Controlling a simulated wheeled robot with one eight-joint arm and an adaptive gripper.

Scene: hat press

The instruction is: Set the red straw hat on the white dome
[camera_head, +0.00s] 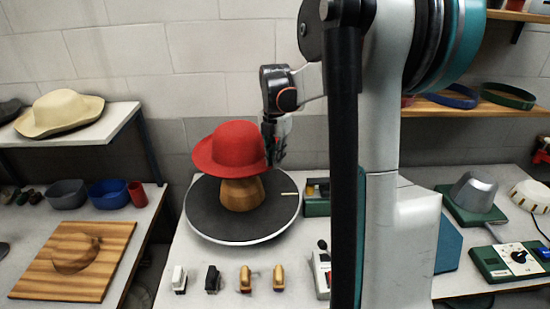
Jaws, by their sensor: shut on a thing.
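The red straw hat (232,150) is upright, slightly tilted, right above a wooden head block (241,194). The hat covers the block's top, and I cannot tell whether it rests on it. My gripper (275,155) is at the hat's right side, shut on its brim; the fingertips are partly hidden. A white dome (531,194) with brownish marks around its lower part stands at the far right, cut by the picture's edge.
The wooden block stands on a dark round turntable (205,215). A grey metal dome (473,192) on a green base stands left of the white dome. A green control box (512,260) is in front. Small stamps line the front. My arm blocks the middle.

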